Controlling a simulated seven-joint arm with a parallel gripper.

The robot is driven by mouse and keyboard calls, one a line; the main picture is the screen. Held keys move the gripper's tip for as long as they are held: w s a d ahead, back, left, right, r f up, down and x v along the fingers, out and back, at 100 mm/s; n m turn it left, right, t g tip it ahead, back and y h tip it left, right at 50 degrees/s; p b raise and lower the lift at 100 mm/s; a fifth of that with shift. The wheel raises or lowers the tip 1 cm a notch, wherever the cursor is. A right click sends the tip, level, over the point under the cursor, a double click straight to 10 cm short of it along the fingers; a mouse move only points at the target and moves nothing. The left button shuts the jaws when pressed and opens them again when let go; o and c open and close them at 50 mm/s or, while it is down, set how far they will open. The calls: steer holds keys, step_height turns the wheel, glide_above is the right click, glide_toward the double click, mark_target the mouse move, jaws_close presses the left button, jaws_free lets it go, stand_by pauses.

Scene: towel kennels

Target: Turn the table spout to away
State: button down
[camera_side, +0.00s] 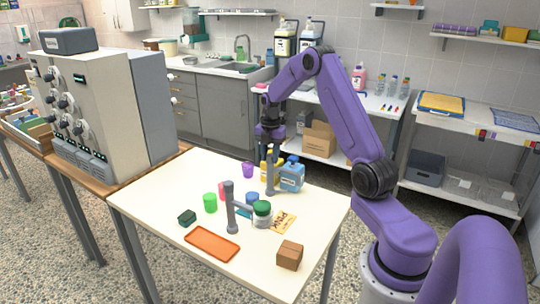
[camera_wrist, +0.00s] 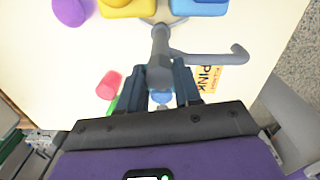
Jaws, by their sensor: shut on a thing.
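The table spout is a grey post with a side arm. In the side view a slim grey post (camera_side: 270,172) stands below my gripper (camera_side: 269,139), before the yellow and blue jugs. In the wrist view the post (camera_wrist: 160,48) rises from a round base, and its thin arm reaches right to a bent tip. My gripper (camera_wrist: 160,84) is shut on the top of this post, one finger each side. A second grey post (camera_side: 231,208) with a short side arm stands nearer the table's front. It cannot be made out in the wrist view.
A blue jug (camera_side: 292,176) stands close behind the held spout, beside a yellow one. A green-lidded jar (camera_side: 262,212), green cup (camera_side: 210,202) and yellow card (camera_side: 284,221) are nearby. An orange tray (camera_side: 212,244) and brown box (camera_side: 289,255) lie nearer the front.

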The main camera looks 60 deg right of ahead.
stand_by(0.4)
steer(key=c, duration=0.8)
jaws_free()
steer(key=shift+r, duration=0.15)
step_height(320, 180, up, 17)
steer(key=shift+s+r, duration=0.1)
steer(key=s+a+f+m, duration=0.15)
steer(key=s+a, duration=0.25)
steer(key=a, duration=0.9)
steer(key=s+a+m, duration=0.2)
steer(key=s+a, duration=0.1)
steer(key=a, duration=1)
steer(key=s+a+f+m, duration=0.1)
steer(key=s+a+f, duration=0.1)
steer(key=s, duration=0.6)
steer(key=s+a+f+m, duration=0.1)
steer(key=s+a+f, duration=0.1)
steer(key=s, duration=0.6)
steer(key=s+a+f+m, duration=0.1)
steer(key=s+a, duration=0.2)
steer(key=s, duration=0.5)
steer(key=shift+s+a+f+m, duration=0.35)
steer(key=shift+s+f, duration=0.05)
